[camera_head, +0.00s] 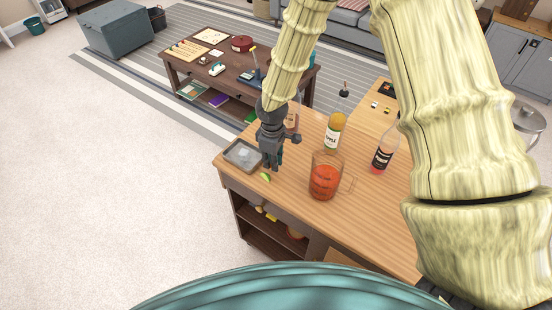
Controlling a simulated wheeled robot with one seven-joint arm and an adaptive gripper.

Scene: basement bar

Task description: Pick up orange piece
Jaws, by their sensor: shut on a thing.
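My gripper (272,167) points down over the wooden counter (300,213), close to its left end. Its fingers are shut on a small citrus piece (265,177), which shows green at the fingertips, low over the counter or touching it. I cannot tell which. The fingers hide part of the grip. No piece of clearly orange colour shows.
A grey tray (243,154) sits just left of my gripper. A glass pitcher of red drink (324,181) stands close to the right. Behind are a yellow-orange bottle (334,130) and a clear bottle with a dark label (383,156). The front counter strip is clear.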

